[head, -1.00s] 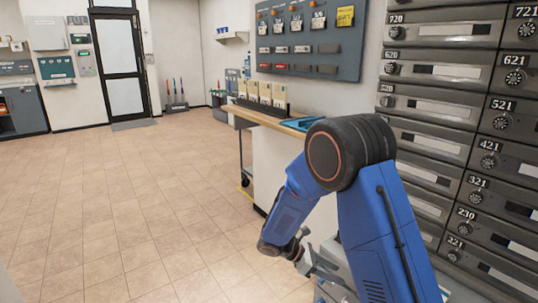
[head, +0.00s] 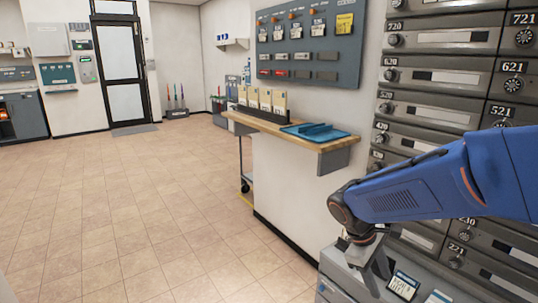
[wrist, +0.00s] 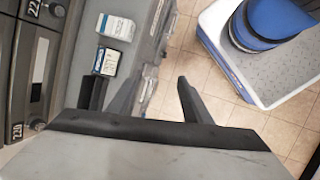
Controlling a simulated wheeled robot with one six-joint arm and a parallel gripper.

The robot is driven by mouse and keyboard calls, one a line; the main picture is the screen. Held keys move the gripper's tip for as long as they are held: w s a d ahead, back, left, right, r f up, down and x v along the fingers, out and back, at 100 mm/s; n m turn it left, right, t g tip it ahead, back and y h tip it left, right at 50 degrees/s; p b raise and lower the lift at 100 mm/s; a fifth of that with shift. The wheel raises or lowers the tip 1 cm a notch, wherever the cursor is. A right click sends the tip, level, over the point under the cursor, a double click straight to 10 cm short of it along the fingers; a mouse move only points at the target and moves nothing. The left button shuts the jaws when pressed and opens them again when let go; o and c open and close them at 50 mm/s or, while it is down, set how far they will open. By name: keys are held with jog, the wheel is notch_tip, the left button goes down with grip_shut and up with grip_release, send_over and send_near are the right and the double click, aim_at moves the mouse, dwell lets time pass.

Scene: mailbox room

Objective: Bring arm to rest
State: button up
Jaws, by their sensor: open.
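My blue arm reaches in from the right edge of the head view, bent down at the wrist. My gripper (head: 376,264) hangs pointing down, above the grey unit (head: 345,281) at the bottom right. In the wrist view my gripper (wrist: 157,88) has its two dark fingers apart, with nothing between them but the view of tiled floor and the unit's edge. The left finger appears over or close to the unit's edge; I cannot tell whether it touches.
Grey mailboxes (head: 440,76) line the right wall. Labelled cards (head: 403,286) lie on the grey unit. A wooden counter (head: 275,128) holds a blue tray (head: 314,132) and upright cards. A glazed door (head: 122,68) stands at the back. Open tiled floor (head: 110,205) fills the left.

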jog(key=s+r+m+t+y, duration=0.2)
jog(key=s+r+m, duration=0.1)
jog(key=s, duration=0.4)
jog(key=s+r+m+t+y, duration=0.3)
jog(key=s+r+m, duration=0.1)
jog(key=s, duration=0.4)
jog(key=shift+s+a+m+t, duration=0.2)
jog(key=shift+s+m+t, duration=0.1)
jog(key=shift+m, duration=0.5)
jog(key=shift+r, duration=0.1)
